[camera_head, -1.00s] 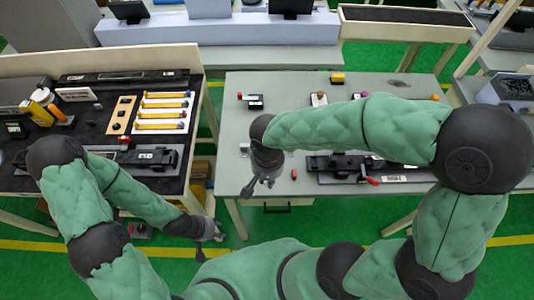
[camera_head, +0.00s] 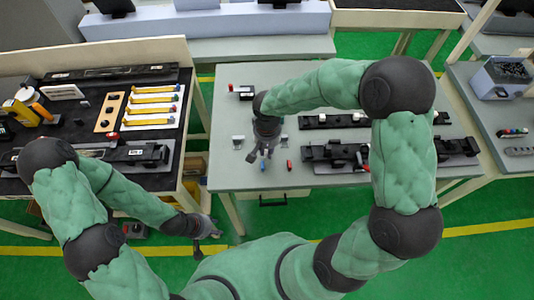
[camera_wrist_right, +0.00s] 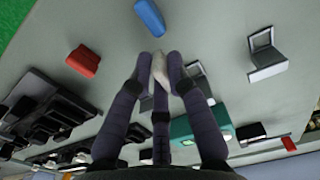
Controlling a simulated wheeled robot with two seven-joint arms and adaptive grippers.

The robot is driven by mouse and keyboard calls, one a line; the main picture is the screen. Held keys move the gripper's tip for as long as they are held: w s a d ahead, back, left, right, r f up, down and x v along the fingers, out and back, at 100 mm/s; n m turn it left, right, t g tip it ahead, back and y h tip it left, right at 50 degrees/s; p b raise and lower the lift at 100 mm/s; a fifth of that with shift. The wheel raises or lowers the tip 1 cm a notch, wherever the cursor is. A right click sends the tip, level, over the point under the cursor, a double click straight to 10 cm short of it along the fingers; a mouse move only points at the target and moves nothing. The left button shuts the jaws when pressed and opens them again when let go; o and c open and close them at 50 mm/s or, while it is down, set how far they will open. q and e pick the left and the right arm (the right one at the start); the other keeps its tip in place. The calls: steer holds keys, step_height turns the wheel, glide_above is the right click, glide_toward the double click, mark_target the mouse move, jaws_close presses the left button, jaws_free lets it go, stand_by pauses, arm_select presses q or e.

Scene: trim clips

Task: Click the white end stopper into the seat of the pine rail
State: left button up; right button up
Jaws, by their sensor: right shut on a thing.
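My right gripper (camera_head: 262,157) is over the front left part of the grey table. In the right wrist view its fingers (camera_wrist_right: 160,72) are shut on a small white piece, the white end stopper (camera_wrist_right: 160,66); only its tip shows between the fingertips. The head view does not show the stopper clearly. A pale wooden piece with dark holes (camera_head: 109,112) lies on the black-topped left bench; I cannot tell whether it is the pine rail, and its seat is not clear. My left gripper (camera_head: 207,236) hangs low in front of the benches; its fingers are too small to read.
A blue block (camera_wrist_right: 150,17) and a red block (camera_wrist_right: 84,61) lie near the right fingertips. A grey bracket (camera_wrist_right: 266,54) stands to their right. Dark fixtures (camera_head: 335,152) fill the grey table's front right. Yellow bars (camera_head: 152,106) lie on the left bench.

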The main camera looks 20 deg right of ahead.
step_height(320, 180, down, 2)
steer(key=shift+f, duration=0.15)
steer(key=shift+f+b, duration=0.1)
steer(key=shift+b, duration=0.2)
steer(key=o, duration=0.8)
